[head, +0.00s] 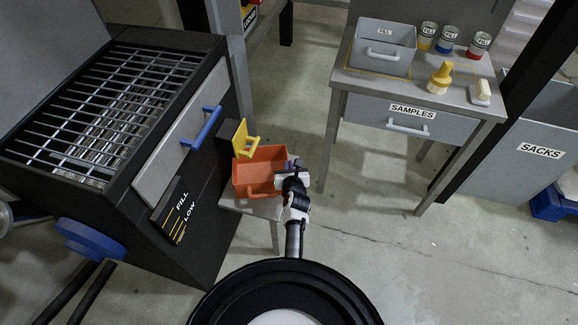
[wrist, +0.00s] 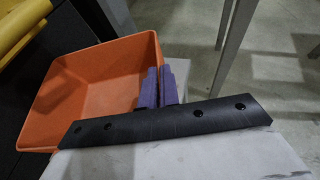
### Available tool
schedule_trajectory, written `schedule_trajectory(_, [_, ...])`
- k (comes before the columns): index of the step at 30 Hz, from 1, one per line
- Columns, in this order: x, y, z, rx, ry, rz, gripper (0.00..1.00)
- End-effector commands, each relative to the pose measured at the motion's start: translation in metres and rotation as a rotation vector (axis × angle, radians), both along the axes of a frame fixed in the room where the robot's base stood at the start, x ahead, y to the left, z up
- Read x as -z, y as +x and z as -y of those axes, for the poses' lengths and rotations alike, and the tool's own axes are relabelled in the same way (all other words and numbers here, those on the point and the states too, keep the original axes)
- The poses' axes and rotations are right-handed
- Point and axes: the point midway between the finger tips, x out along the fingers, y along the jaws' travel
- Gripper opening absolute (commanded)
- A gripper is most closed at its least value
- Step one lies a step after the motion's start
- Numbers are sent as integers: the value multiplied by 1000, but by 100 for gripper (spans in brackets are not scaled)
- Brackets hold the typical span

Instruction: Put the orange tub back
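The orange tub (head: 259,161) sits upright on a small grey stand (head: 262,209) beside the dark machine, just below a yellow flap with a handle (head: 243,141). The tub looks empty in the wrist view (wrist: 95,85). My gripper (head: 293,164) is at the tub's right side. In the wrist view its purple fingers (wrist: 159,88) are close together across the tub's right wall, one inside and one outside. They look shut on it, though the contact itself is partly hidden.
The dark machine (head: 214,165) with a grill top and blue handle stands left. At the right, a samples table (head: 345,77) holds a grey tub (head: 384,62), several cans, a yellow bottle (head: 440,78) and a white scoop-like item (head: 482,93). The floor between is clear.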

Motion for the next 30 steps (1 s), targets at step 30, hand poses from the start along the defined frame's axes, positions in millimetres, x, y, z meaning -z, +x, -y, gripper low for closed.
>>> schedule_trajectory(30, [-14, -31, 4, 0, -3, -3, 25])
